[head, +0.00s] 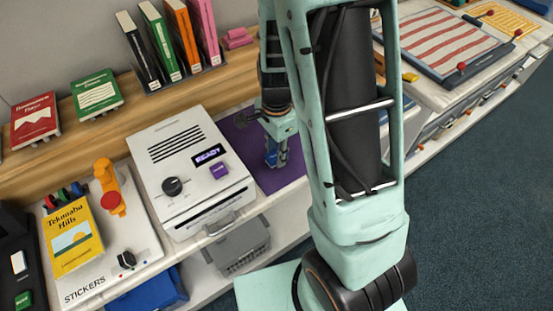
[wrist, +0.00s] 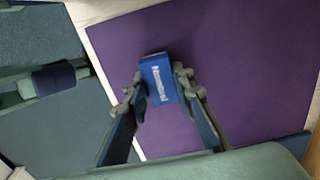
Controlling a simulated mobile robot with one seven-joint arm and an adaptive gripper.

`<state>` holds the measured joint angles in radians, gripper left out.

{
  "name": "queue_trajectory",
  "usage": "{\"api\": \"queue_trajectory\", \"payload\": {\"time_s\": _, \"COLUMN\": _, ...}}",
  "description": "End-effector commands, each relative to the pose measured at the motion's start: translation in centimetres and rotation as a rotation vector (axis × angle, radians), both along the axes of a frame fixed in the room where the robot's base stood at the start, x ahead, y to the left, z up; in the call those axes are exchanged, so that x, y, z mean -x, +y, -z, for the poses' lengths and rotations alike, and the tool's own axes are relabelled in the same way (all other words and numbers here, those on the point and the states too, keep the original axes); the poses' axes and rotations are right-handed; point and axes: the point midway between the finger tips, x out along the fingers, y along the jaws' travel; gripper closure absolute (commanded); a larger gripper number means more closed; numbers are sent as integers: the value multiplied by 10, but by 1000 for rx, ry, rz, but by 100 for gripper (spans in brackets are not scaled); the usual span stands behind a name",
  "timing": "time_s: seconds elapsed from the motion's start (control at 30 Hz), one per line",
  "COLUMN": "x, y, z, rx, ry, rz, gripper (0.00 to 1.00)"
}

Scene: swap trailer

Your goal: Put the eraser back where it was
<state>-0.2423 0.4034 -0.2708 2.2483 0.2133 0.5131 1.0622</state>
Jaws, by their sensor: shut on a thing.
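My gripper (wrist: 158,88) is shut on a small blue block with white lettering, the eraser (wrist: 159,76), seen in the wrist view between the two fingers. The eraser is over the purple mat (wrist: 245,70), near the mat's left edge; I cannot tell whether it touches the mat. In the head view my gripper (head: 277,155) points down over the purple mat (head: 285,180), just right of the white machine. The eraser shows there only as a small blue patch at the fingertips. My arm hides part of the mat.
The white machine (head: 190,165) with a READY display stands left of the mat. A wooden shelf (head: 130,115) behind holds upright books and a pink stack (head: 237,38). A yellow book (head: 72,237) and sticker box lie at left. A striped board (head: 445,43) is at top right.

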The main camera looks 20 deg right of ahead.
Motion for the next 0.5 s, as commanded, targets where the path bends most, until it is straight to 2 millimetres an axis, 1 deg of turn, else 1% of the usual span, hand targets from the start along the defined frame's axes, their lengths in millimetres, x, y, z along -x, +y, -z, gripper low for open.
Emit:
{"api": "queue_trajectory", "payload": {"time_s": 0.03, "x": 0, "y": 0, "z": 9, "rx": 0, "ry": 0, "rz": 0, "gripper": 100}}
{"api": "queue_trajectory", "payload": {"time_s": 0.33, "x": 0, "y": 0, "z": 7, "rx": 0, "ry": -1, "rz": 0, "gripper": 100}}
{"api": "queue_trajectory", "payload": {"time_s": 0.47, "x": 0, "y": 0, "z": 12, "rx": 0, "ry": 0, "rz": 0, "gripper": 100}}
{"api": "queue_trajectory", "payload": {"time_s": 0.5, "x": 0, "y": 0, "z": 11, "rx": 0, "ry": -1, "rz": 0, "gripper": 75}}
